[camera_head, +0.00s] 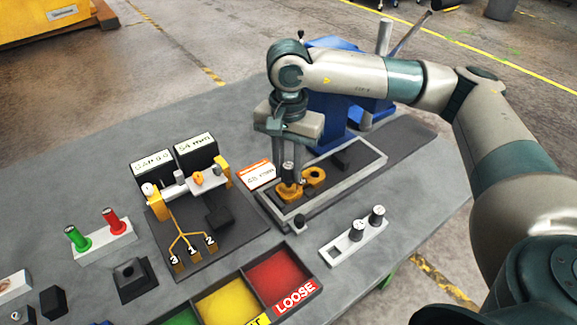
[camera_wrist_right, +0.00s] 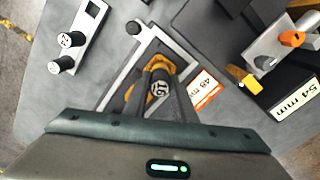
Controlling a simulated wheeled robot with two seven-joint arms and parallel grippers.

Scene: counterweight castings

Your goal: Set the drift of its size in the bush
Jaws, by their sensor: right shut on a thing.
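My right gripper (camera_head: 289,160) points down and is shut on a dark drift with a numbered cap (camera_wrist_right: 159,89). The drift stands upright between the fingers, over an orange casting (camera_head: 289,193) in the framed tray (camera_head: 376,166). The orange casting also shows in the wrist view (camera_wrist_right: 183,66), around the gripped drift. I cannot tell whether the drift's lower end is inside the bush or just above it. A second orange ring part (camera_head: 315,176) lies beside it. Two more drifts with dark caps stand in a light rack (camera_head: 340,249). My left gripper is out of view.
A size card (camera_head: 261,176) stands at the tray's left. A blue press (camera_head: 335,110) stands behind. Left are a gauge fixture (camera_head: 215,240) with black displays and red and green plugs (camera_head: 112,220). Coloured bins, including the red LOOSE one (camera_head: 280,278), line the front.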

